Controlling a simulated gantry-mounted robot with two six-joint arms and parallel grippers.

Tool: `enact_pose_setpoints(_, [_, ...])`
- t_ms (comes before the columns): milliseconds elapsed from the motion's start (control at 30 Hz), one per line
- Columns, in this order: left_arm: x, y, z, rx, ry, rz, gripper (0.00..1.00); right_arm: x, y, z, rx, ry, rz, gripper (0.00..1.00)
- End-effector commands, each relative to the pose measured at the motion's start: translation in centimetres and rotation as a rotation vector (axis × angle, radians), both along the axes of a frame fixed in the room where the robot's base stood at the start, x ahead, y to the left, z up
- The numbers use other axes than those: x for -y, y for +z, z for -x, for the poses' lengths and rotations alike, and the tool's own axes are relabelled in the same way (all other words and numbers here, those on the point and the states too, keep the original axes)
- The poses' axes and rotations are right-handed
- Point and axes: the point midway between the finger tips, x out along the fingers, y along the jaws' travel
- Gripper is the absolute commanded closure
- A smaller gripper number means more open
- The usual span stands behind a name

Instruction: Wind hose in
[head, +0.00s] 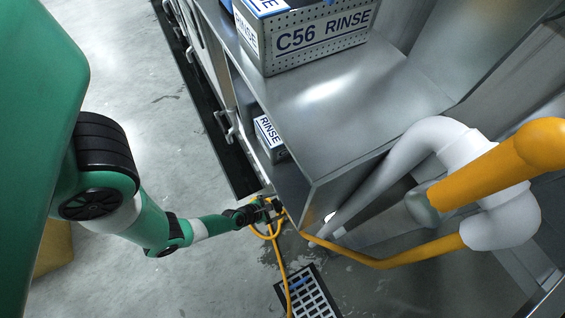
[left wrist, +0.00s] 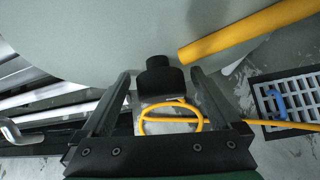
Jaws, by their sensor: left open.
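A thin yellow hose (head: 279,255) hangs in loops by my left gripper and runs down to the floor near the drain. In the left wrist view the hose (left wrist: 170,119) shows as a small loop beyond the fingers, with a length leading right. My left gripper (head: 272,208) is at the lower corner of the steel bench; its fingers (left wrist: 160,95) stand apart. A black stepped knob or handle (left wrist: 160,77) shows between and beyond the fingers, in front of a large pale grey surface (left wrist: 95,45). I cannot tell whether the fingers touch it. My right gripper is not in view.
A steel bench (head: 340,105) carries a C56 RINSE box (head: 305,38); another RINSE box (head: 268,133) sits below. Thick white pipe-like parts (head: 500,215) and orange ones (head: 485,175) fill the right. A floor drain grate (head: 308,296) lies below.

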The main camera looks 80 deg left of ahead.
Motion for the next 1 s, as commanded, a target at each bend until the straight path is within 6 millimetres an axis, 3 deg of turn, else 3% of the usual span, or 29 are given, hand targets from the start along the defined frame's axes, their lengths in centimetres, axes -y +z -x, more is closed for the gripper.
enact_pose_setpoints(267, [-0.07,-0.26,-0.08,-0.001,0.000,0.000,0.03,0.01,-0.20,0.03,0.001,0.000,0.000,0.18])
enact_pose_setpoints(733, [-0.07,-0.24,-0.09,0.000,0.000,0.000,0.86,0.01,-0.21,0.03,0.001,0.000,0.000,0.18])
enact_pose_setpoints(1000, [-0.06,-0.13,-0.15,-0.003,-0.001,-0.010,0.87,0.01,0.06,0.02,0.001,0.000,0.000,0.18])
